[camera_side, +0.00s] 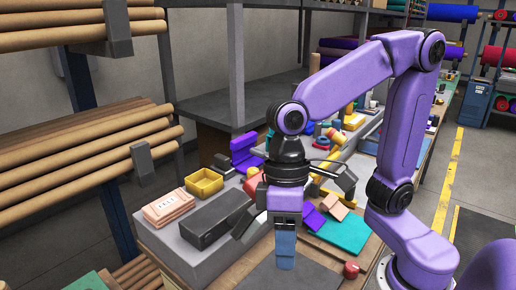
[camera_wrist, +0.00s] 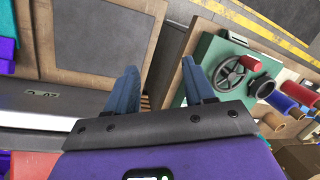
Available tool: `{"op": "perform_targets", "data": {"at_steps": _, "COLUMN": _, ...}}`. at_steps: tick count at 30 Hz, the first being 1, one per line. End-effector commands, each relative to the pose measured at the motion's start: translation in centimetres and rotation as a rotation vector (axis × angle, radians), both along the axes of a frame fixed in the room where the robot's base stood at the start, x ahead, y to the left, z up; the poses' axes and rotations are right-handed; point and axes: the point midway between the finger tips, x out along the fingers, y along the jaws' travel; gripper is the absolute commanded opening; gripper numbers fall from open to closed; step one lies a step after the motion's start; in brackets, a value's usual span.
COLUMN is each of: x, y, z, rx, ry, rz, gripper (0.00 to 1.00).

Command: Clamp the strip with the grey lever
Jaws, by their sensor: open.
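My gripper (camera_side: 285,262) points down in the side view over the front of the bench. In the wrist view my gripper (camera_wrist: 158,78) has its two blue fingers apart, with nothing between them. A wood-framed dark board (camera_wrist: 98,38) lies left of the fingers. A green plate (camera_wrist: 205,58) to the right carries a dark handwheel (camera_wrist: 228,76) with a red knob. I cannot make out the grey lever or the strip for certain in either view.
In the side view a long dark grey box (camera_side: 212,218), a yellow tray (camera_side: 204,182) and a pink stack (camera_side: 168,208) stand left of my gripper. A teal sheet (camera_side: 343,232) lies to its right. Colored spools (camera_wrist: 288,108) stand at the right in the wrist view.

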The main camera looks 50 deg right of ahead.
Motion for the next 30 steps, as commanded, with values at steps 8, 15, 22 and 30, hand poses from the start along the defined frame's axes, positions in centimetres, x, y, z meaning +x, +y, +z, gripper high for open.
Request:
{"op": "perform_targets", "data": {"at_steps": 8, "x": 8.4, "y": 6.5, "z": 3.8, "rx": 0.032, "ry": 0.089, "rz": -0.263, "gripper": 0.53}}
{"op": "perform_targets", "data": {"at_steps": 15, "x": 21.3, "y": 1.5, "z": 5.7, "rx": 0.023, "ry": -0.010, "rz": -0.300, "gripper": 0.53}}
{"op": "perform_targets", "data": {"at_steps": 22, "x": 31.3, "y": -8.3, "z": 6.9, "rx": -0.027, "ry": -0.084, "rz": -0.351, "gripper": 0.53}}
{"op": "perform_targets", "data": {"at_steps": 30, "x": 37.6, "y": -24.2, "z": 7.7, "rx": -0.117, "ry": -0.128, "rz": -0.434, "gripper": 0.53}}
